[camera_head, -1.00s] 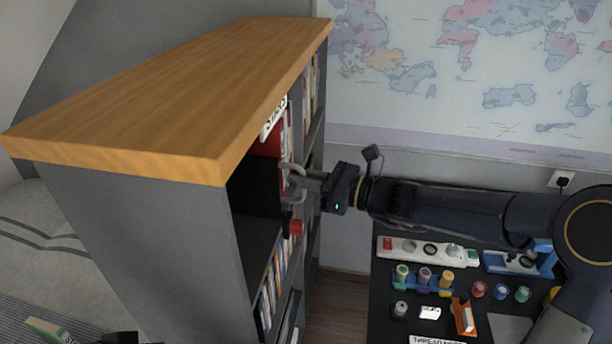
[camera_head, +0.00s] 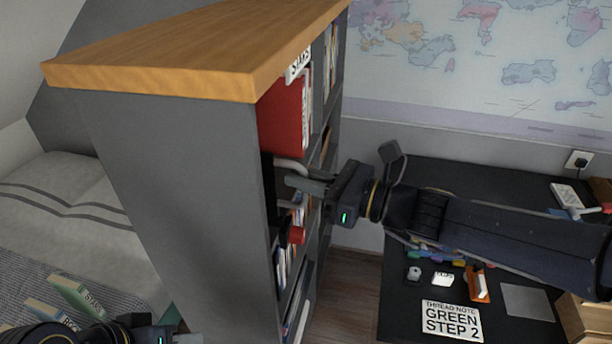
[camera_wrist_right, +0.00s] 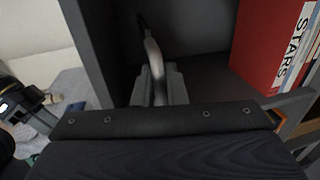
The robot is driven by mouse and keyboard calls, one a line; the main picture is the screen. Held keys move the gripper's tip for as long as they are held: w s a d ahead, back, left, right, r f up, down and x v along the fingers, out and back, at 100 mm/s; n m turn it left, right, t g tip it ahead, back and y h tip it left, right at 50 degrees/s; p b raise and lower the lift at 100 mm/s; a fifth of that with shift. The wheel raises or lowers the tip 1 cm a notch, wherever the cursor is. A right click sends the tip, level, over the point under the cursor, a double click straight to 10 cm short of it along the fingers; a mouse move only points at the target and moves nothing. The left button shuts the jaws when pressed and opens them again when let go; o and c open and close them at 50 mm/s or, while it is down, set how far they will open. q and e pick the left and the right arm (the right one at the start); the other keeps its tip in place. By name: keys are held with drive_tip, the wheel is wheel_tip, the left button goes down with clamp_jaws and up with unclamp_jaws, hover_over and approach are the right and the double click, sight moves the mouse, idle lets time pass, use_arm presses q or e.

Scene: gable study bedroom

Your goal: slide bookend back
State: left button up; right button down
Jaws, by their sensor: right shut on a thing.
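The bookend's grey curved handle (camera_head: 291,165) is at the open front of a bookcase compartment. My right gripper (camera_head: 300,184) has its fingers closed around this handle, which also shows between the fingertips in the right wrist view (camera_wrist_right: 154,70). The dark panel (camera_head: 268,188) beside the handle looks like the bookend's body; most of it is hidden in shadow. A red book (camera_head: 284,122) stands above and behind the handle in the head view, apart from my fingers. My left gripper (camera_head: 180,336) is at the bottom left edge, partly cut off.
A dark desk (camera_head: 400,300) with small items lies right, a bed (camera_head: 60,200) left.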

drive_tip(key=c, duration=1.6)
unclamp_jaws()
drive_tip(key=shift+o, duration=0.2)
drive_tip(key=shift+d, duration=0.1)
drive_tip(key=v, duration=0.7)
drive_tip(key=shift+s+d+b, duration=0.15)
drive_tip(key=shift+d+b, duration=0.15)
